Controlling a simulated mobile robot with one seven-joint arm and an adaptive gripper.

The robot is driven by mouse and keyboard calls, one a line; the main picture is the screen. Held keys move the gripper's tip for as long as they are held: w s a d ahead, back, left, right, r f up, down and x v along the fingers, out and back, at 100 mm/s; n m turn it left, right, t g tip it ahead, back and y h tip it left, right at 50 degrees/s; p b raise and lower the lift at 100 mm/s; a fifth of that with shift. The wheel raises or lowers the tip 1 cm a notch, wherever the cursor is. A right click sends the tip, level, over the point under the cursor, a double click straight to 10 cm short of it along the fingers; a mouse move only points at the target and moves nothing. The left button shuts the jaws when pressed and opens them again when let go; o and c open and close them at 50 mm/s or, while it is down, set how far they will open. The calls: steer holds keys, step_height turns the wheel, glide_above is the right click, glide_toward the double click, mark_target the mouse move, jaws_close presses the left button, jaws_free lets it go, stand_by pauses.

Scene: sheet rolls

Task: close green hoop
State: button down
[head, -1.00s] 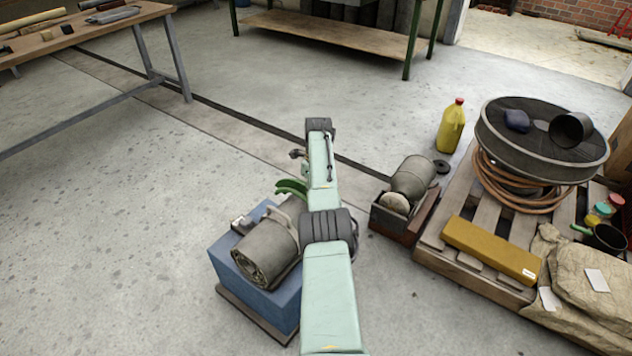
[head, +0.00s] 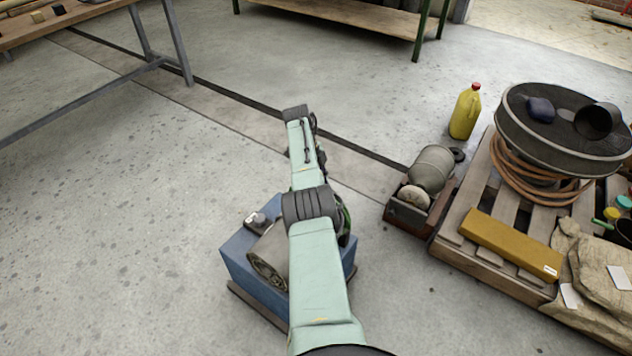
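A green hoop (head: 345,222) shows as a small curved piece just right of my arm's thick dark joint. Most of it is hidden behind my arm. My arm reaches up the middle of the picture across the box. My gripper's fingers are hidden behind the arm, so what they touch or hold does not show.
A small grey device (head: 257,220) sits on the box's back left corner. To the right are a wooden crate with a grey canister (head: 432,168), a yellow jug (head: 465,112) and a loaded pallet (head: 455,252). A workbench (head: 75,28) stands upper left. Floor at left is clear.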

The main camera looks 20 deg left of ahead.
steer(key=shift+f, duration=0.15)
steer(key=c, duration=1.2)
jaws_free()
steer(key=shift+a, duration=0.1)
steer(key=shift+c, duration=0.2)
steer(key=v, duration=1.2)
